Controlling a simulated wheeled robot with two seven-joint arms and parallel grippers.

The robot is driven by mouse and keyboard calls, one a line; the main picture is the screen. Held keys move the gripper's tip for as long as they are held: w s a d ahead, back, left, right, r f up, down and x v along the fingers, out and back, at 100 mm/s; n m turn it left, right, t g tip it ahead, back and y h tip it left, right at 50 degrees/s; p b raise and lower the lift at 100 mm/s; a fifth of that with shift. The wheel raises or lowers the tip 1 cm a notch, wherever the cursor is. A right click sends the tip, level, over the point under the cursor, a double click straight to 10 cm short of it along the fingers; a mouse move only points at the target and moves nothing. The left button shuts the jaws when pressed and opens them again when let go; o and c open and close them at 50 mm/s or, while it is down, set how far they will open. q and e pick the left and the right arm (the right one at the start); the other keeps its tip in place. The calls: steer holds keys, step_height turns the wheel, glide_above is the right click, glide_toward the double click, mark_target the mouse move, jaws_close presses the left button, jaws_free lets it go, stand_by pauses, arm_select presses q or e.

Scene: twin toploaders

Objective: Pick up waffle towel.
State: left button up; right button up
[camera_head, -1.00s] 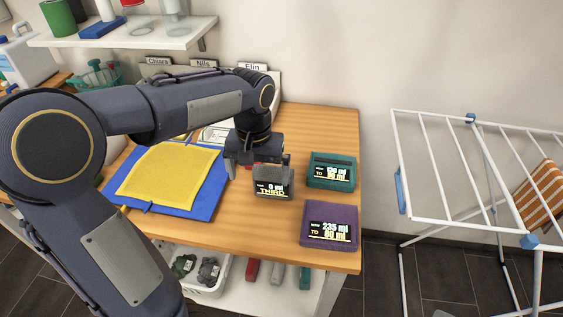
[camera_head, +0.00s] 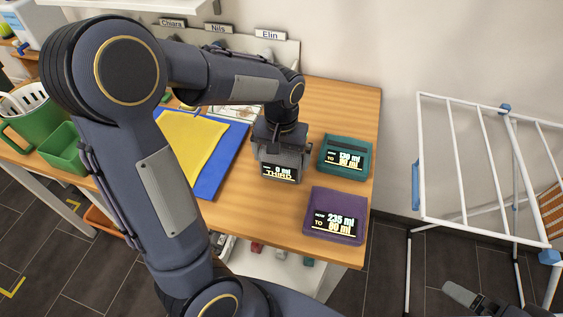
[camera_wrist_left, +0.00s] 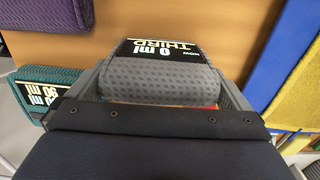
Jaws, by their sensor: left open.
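A grey bundle with a dimpled, waffle-like weave (camera_head: 280,173) stands on the wooden table, with a dark display reading "0 ml THIRD" on it. I take it as the waffle towel. It also fills the middle of the left wrist view (camera_wrist_left: 165,75). My left gripper (camera_head: 281,158) points down over it, open, with one finger on each side of it; I cannot tell whether they touch it. The gripper hides its back part. A grey tip at the lower right looks like part of my right gripper (camera_head: 462,295), mostly out of frame.
A teal bundle (camera_head: 333,168) and a purple bundle (camera_head: 325,234), both with displays, stand close to the right. A yellow cloth (camera_head: 190,140) lies on a blue sheet (camera_head: 222,165) to the left. A white drying rack (camera_head: 460,245) stands right of the table.

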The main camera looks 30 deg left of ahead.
arm_select(q)
steer(key=shift+f, duration=0.25)
steer(key=c, duration=0.7)
steer(key=shift+c, duration=0.2)
steer(key=shift+r, duration=0.15)
steer(key=shift+r, duration=0.2)
steer(key=r, duration=0.3)
steer(key=shift+s+r, duration=0.1)
steer(key=shift+s, duration=0.1)
steer(key=s+r, duration=0.9)
steer(key=s, duration=0.4)
steer(key=shift+s+a+b, duration=0.3)
steer(key=shift+a+b, duration=0.05)
steer(key=shift+b, duration=0.1)
steer(key=shift+r, duration=0.1)
